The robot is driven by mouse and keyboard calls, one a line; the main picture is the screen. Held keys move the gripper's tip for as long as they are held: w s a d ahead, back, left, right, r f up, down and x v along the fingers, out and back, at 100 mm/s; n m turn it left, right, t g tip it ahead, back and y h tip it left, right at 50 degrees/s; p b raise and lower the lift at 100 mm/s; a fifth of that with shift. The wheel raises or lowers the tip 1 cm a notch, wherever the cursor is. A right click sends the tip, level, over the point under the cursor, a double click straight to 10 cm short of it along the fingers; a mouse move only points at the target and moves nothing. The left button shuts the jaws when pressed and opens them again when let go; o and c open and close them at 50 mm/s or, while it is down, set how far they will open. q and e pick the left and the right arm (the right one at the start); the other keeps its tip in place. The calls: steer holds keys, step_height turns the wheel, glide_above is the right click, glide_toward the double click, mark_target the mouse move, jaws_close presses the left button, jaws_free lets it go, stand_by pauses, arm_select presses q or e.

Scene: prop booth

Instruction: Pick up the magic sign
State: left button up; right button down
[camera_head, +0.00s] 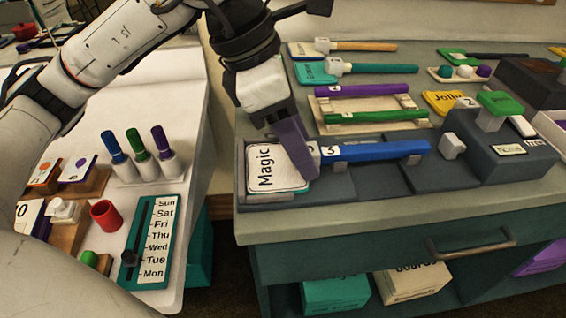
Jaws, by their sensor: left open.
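The magic sign (266,168) is a white panel with dark edging and the word "Magic" along it. It rests in a dark grey tray (334,192) at the front left of the right-hand counter. A blue handle (380,150) marked "3" extends to the right from beside the panel. My left gripper (294,150) reaches down from above, open. Its purple-grey fingers overlap the right edge of the sign in the picture; I cannot tell whether they touch it, and they hide part of that edge and the handle's left end. My right gripper is not in view.
Green (376,116) and purple (362,90) handles lie on a rack behind. Grey blocks (500,140) stand to the right. A white table at left holds capped markers (138,145), a red cup (105,216) and a day chart (150,240). A gap separates both tables.

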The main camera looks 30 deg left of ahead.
arm_select(q)
steer(key=c, duration=1.1)
steer(key=shift+r, duration=0.1)
